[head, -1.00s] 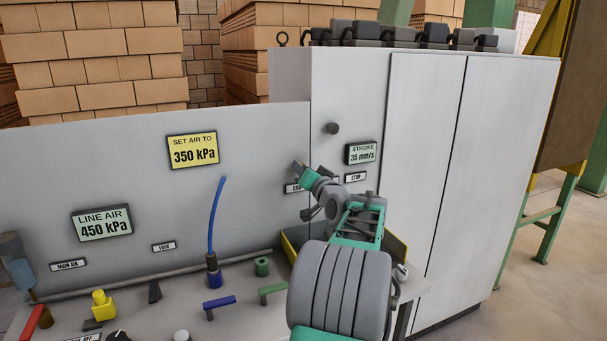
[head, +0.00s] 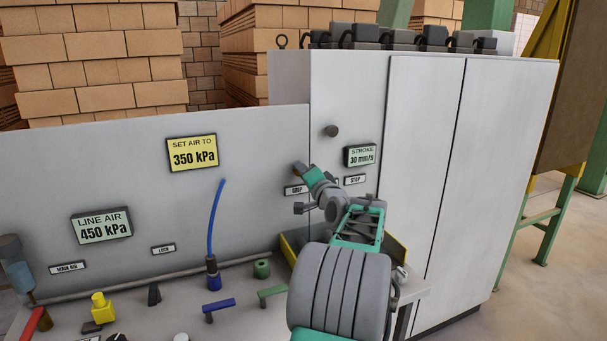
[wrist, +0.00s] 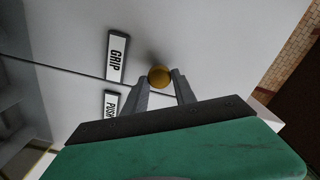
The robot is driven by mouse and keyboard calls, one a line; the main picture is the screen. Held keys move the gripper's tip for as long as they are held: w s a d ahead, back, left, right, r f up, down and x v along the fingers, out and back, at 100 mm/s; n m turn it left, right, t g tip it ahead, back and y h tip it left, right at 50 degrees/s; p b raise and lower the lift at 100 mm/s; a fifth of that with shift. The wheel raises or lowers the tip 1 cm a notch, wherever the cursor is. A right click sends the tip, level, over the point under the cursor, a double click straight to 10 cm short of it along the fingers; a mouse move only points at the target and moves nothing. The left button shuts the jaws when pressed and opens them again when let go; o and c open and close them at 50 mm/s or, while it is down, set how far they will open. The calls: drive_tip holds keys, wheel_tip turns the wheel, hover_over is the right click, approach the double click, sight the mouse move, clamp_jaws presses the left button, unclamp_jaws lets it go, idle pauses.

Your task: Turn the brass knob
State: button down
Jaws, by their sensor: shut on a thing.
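The brass knob (wrist: 159,76) is a round, gold-coloured piece on the pale grey panel, seen in the wrist view. My gripper (wrist: 160,80) has one finger on each side of it and is shut on it. In the head view my gripper (head: 301,170) reaches the panel beside the GRIP label (head: 296,190), and the knob is hard to make out there. The stroke display (head: 361,156) on the cabinet reads 30 mm/s.
A yellow sign (head: 192,154) says to set air to 350 kPa, and the line air display (head: 101,225) reads 450 kPa. A dark round button (head: 331,131) sits above my gripper. The bench holds a blue hose (head: 215,220), a blue handle (head: 219,304) and a yellow knob (head: 103,307).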

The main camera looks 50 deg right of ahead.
drive_tip(key=c, duration=1)
unclamp_jaws()
drive_tip(key=shift+c, duration=0.2)
drive_tip(key=b+v, duration=0.2)
drive_tip(key=v, duration=0.5)
drive_tip(key=shift+s+a, duration=0.2)
drive_tip(key=shift+s, duration=0.15)
